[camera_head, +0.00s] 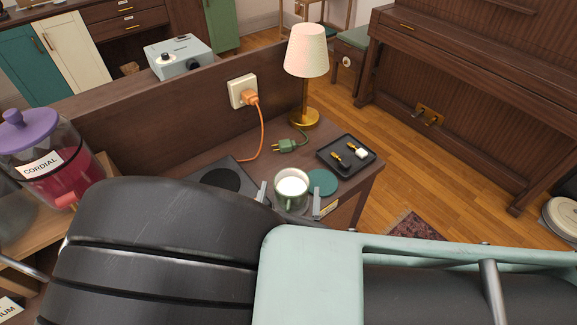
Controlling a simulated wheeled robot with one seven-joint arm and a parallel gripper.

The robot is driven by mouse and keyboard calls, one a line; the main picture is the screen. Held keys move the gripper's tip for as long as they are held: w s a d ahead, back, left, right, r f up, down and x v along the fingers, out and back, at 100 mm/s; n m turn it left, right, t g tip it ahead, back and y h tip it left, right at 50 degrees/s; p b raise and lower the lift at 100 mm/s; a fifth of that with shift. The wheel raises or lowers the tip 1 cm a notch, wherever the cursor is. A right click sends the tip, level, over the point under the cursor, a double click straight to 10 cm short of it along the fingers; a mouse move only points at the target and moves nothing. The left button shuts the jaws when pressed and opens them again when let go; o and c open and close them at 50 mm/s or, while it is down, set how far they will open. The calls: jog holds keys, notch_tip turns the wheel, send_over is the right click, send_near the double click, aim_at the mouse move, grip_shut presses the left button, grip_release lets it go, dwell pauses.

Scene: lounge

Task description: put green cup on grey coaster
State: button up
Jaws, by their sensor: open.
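The green cup (292,203), with a white filling or inside, stands near the front of the dark wooden surface. My gripper (289,189) is open, with one finger on the left of the cup and one on the right. Whether the fingers touch it I cannot tell. A round teal coaster (324,181) lies just to the right of and behind the cup. I see no clearly grey coaster. My arm hides much of the front of the surface and the lower part of the scene.
A dark flat square (203,180) with a round disc lies left of the cup. A black tray (367,162) with small items, a lamp (305,85) and a green plug (287,146) stand behind. A cordial dispenser (55,165) is at left.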

jog(key=s+a, duration=0.1)
jog(key=s, duration=0.4)
jog(key=s+d+r+m+g+h, duration=0.2)
jog(key=d+r+m+g+h, duration=0.1)
jog(key=d+m+g, duration=0.3)
jog(key=s+d+r+m+g+h, duration=0.2)
jog(key=d+r+m+g+h, duration=0.15)
jog(key=d+m+g, duration=0.3)
jog(key=s+r+m+g+y, duration=0.5)
jog(key=r+m+y, duration=0.5)
jog(key=r+m, duration=0.2)
jog(key=shift+s+d+m, duration=0.15)
jog(key=shift+s+m, duration=0.05)
jog(key=shift+m, duration=0.65)
jog(key=shift+r+y, duration=0.1)
jog(key=shift+y, duration=0.15)
